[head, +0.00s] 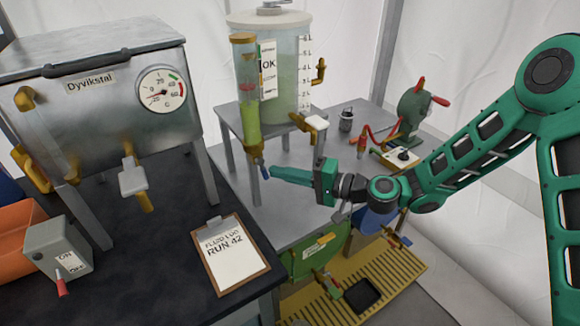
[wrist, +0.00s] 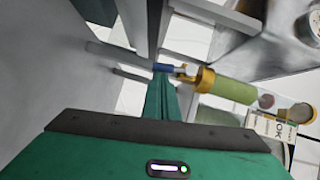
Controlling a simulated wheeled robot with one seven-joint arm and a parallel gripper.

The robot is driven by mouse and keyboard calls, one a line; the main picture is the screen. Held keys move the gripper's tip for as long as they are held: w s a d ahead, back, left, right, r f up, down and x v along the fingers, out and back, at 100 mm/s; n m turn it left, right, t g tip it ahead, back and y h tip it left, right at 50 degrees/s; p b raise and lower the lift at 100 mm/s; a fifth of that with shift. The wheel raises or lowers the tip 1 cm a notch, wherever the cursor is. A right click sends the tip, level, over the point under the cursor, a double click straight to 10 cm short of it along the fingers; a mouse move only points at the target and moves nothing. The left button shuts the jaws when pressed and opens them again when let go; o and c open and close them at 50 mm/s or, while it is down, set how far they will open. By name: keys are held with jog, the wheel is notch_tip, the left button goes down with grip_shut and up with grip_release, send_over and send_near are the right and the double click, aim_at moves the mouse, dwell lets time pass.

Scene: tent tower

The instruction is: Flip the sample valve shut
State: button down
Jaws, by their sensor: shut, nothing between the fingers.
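The lever hangs down at a slant in the head view. No label on this valve is readable. My gripper (head: 273,173) is shut and empty, its tips at the lever's right side. In the wrist view the closed green fingers (wrist: 162,82) reach the lever; I cannot tell whether they touch.
A clear tank (head: 285,75) stands on a grey stand (head: 232,150) behind the tube. A white-handled tap (head: 312,122) is to its right. A steel box with a gauge (head: 161,92) is at left. A clipboard (head: 230,255) lies on the dark bench; a yellow grate (head: 405,262) is lower right.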

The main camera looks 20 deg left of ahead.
jog(key=shift+s+a+f+m, duration=0.25)
jog(key=shift+s+f+m, duration=0.05)
jog(key=shift+s+f, duration=0.1)
dwell(0.5)
jog(key=shift+w, duration=0.1)
